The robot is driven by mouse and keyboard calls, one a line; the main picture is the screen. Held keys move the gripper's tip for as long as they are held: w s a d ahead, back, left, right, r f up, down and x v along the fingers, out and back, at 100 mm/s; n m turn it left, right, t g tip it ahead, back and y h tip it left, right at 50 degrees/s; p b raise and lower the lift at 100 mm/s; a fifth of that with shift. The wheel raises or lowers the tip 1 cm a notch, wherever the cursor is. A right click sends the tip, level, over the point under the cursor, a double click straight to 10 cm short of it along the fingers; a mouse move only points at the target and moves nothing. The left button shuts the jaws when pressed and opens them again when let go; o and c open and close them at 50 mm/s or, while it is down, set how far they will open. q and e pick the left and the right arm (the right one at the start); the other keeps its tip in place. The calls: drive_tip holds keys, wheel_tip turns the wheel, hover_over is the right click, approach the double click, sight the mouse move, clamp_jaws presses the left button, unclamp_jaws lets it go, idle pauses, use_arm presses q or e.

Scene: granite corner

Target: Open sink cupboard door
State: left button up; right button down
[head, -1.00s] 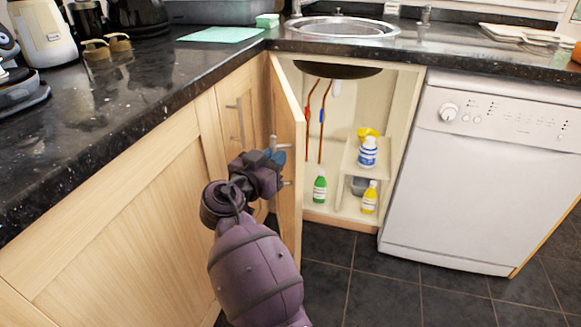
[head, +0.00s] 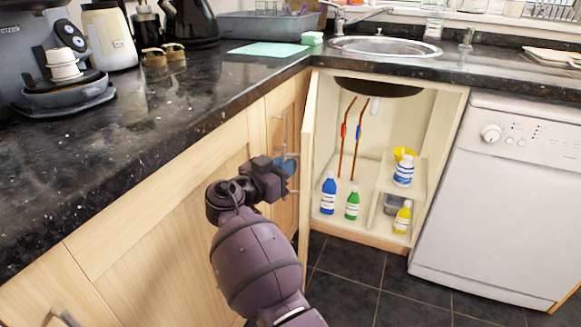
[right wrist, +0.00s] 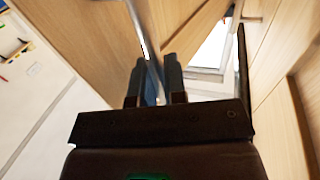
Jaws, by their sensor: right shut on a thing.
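The sink cupboard door (head: 306,185) is pale wood and stands wide open, seen nearly edge-on at the left of the cupboard opening. My right gripper (head: 288,166) is on the door's outer side, shut on the metal door handle. In the right wrist view the grey handle bar (right wrist: 147,48) runs down to my gripper's two fingers (right wrist: 157,82); wood panels are close around them. My gripper hides part of the handle in the head view. The cupboard interior (head: 340,135) is in plain view. My left gripper is not in view.
Inside stand a blue bottle (head: 328,194), a green bottle (head: 352,204) and a yellow bottle (head: 402,217), with a small shelf at right. A white dishwasher (head: 490,200) stands at right. Left cabinets (head: 150,240) flank my arm. The dark tiled floor (head: 350,295) in front is clear.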

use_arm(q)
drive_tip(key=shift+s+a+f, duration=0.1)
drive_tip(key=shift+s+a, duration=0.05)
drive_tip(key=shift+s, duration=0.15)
use_arm(e)
drive_tip(key=shift+a, duration=0.15)
drive_tip(key=c, duration=1.2)
unclamp_jaws()
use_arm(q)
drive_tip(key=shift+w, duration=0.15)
